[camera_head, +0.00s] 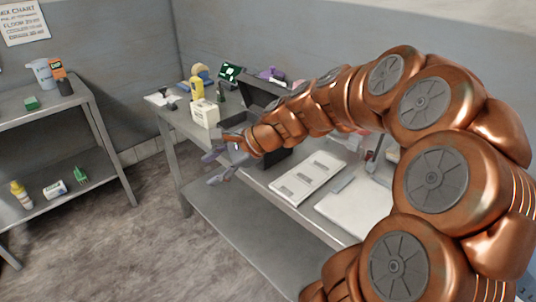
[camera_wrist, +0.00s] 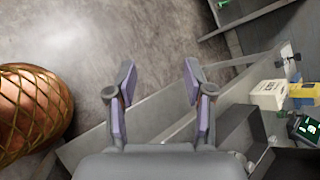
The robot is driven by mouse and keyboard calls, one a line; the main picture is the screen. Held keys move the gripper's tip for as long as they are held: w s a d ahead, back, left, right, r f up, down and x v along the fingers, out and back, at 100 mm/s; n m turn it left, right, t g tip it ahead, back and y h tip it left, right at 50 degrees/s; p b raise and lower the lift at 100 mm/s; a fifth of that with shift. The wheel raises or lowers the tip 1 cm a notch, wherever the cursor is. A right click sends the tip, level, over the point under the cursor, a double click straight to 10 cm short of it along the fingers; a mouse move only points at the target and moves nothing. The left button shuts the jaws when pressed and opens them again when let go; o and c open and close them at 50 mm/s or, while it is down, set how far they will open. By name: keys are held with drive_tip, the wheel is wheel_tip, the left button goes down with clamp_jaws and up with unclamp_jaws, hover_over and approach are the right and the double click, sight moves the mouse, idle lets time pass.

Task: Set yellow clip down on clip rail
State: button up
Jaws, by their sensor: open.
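My gripper (camera_head: 218,163) is open, with nothing seen between its fingers, in the head view at the front edge of the grey workbench (camera_head: 232,207). In the wrist view its two purple-padded fingers (camera_wrist: 160,80) are spread apart, with floor and the bench edge behind them. I cannot make out the yellow clip in either view. I cannot tell which thing is the clip rail; a white slotted panel (camera_head: 308,178) lies on the bench to the right of my gripper. My arm hides part of the bench top.
A shelf unit (camera_head: 108,148) stands at left. The floor between is clear.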

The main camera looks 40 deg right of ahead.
drive_tip(key=w+d+f+m+t+h+b, duration=0.25)
drive_tip(key=d+m, duration=0.45)
drive_tip(key=d, duration=0.6)
drive_tip(key=w+d+f+m+t+h+b, duration=0.15)
drive_tip(key=d+m+t, duration=0.25)
drive_tip(key=d+m, duration=0.55)
drive_tip(key=shift+w+d+f+n+p, duration=0.3)
drive_tip(key=shift+w+f, duration=0.25)
drive_tip(key=shift+w, duration=0.7)
drive_tip(key=shift+w+d+f+n+p, duration=0.15)
drive_tip(key=shift+w+f+n, duration=0.3)
drive_tip(key=shift+w, duration=0.75)
drive_tip(key=shift+w+d+f+n+p, duration=0.25)
drive_tip(key=shift+w+f, duration=0.35)
drive_tip(key=shift+w, duration=0.65)
drive_tip(key=c, duration=1)
drive_tip(key=shift+r, duration=0.15)
